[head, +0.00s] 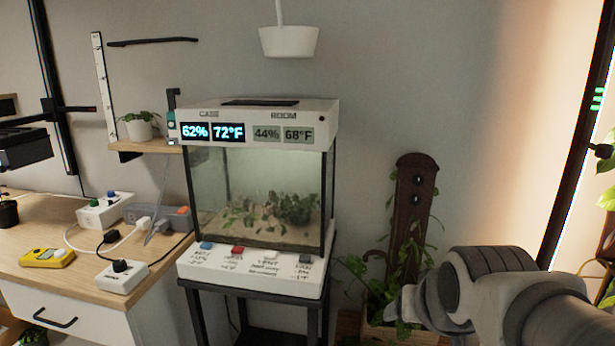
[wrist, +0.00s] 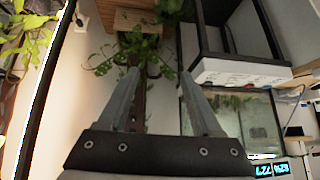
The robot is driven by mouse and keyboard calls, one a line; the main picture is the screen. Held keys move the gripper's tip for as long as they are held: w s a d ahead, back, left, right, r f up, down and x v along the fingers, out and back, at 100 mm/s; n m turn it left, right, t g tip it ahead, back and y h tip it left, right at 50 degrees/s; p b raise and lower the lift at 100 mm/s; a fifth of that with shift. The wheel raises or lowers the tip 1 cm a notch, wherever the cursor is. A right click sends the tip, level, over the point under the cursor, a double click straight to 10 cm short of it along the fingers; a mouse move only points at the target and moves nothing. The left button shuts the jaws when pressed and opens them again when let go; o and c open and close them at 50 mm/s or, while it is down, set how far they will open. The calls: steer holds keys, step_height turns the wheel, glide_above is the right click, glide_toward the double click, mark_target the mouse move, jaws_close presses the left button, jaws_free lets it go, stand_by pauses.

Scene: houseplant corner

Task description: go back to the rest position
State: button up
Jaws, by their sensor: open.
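My gripper (wrist: 160,100) shows in the wrist view with its two fingers spread apart and nothing between them. In the head view my arm reaches in from the lower right, and the gripper end (head: 400,306) is near the climbing plant (head: 356,290). The wrist view looks upside down past the fingers toward the plant's wooden box (wrist: 137,20) and its dark post. I cannot tell whether the fingers touch any leaves; a gap seems to lie between them and the plant.
A glass plant case (head: 262,195) with lit displays stands on a dark stand left of my arm. A wooden desk (head: 60,284) with switch boxes and a yellow meter (head: 47,258) is at far left. A white pot (head: 288,42) hangs above. A tall light frame (head: 580,150) stands at right.

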steer(key=s+a+f+n+g, duration=0.1)
steer(key=s+n+g, duration=0.1)
steer(key=s, duration=0.7)
step_height(320, 180, up, 22)
steer(key=p, duration=2.1)
steer(key=shift+w+y+p, duration=0.3)
steer(key=shift+w, duration=0.05)
